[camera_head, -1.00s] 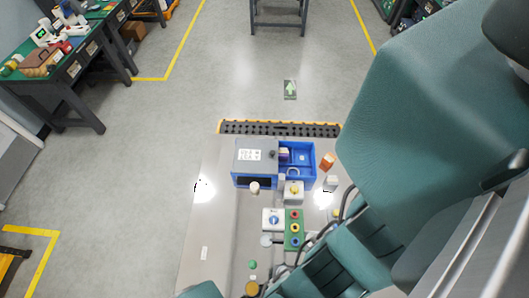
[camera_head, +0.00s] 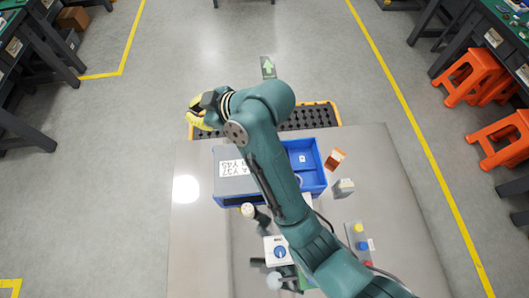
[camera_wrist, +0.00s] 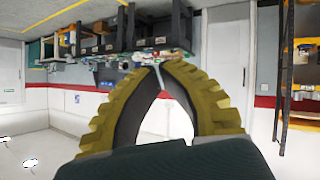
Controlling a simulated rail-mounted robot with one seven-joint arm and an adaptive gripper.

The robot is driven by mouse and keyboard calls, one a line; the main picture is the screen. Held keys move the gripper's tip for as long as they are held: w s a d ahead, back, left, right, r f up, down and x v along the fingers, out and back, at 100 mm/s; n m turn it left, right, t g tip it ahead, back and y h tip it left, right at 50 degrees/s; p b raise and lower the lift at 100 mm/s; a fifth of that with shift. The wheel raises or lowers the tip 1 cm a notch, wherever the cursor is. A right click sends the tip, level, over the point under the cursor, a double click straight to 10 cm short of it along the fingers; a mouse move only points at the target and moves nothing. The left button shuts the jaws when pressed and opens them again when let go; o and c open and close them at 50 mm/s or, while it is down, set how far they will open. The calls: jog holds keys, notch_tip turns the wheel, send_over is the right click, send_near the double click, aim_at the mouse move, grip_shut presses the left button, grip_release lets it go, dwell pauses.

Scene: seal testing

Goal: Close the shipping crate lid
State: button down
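A blue open crate (camera_head: 312,175) stands at the back of the grey table. Beside it on the left is a grey panel with a white label (camera_head: 225,187), over a blue, dark-fronted body; I cannot tell whether this panel is the lid. My arm passes in front of the join between the two and hides it. My gripper (camera_head: 195,113) has yellow fingers and is beyond the panel, up and to its left, apart from it. In the wrist view its fingertips (camera_wrist: 158,67) come together with nothing between them. The crate is not clearly visible in the wrist view.
An orange-and-white item (camera_head: 335,159) and a small grey block (camera_head: 343,188) stand right of the crate. A white box with a blue dial (camera_head: 280,252) and a cylinder (camera_head: 249,211) are nearer. The table's left side is clear.

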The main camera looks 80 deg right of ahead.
jog(key=s+d+f+g+y+b, duration=0.1)
jog(key=s+d+f+b, duration=0.1)
jog(key=s+f, duration=0.3)
jog(key=s+d+f+g+y+b, duration=0.1)
jog(key=s+f, duration=0.4)
jog(key=f, duration=0.6)
jog(key=s+d+f+g+y+b, duration=0.1)
jog(key=s+d+f+b, duration=0.3)
jog(key=f, duration=0.4)
jog(key=shift+s+f+n+y+b, duration=0.3)
jog(key=shift+s+f+n+b, duration=0.1)
jog(key=shift+s+b, duration=0.2)
jog(key=b, duration=0.2)
send_over(243, 165)
jog(key=s+d, duration=0.2)
jog(key=f, duration=0.7)
jog(key=shift+w+a, duration=0.15)
jog(key=shift+a, duration=0.05)
jog(key=s, duration=0.2)
jog(key=s+d, duration=0.1)
jog(key=shift+s+f, duration=0.2)
jog(key=shift+f, duration=0.1)
jog(key=shift+s, duration=0.15)
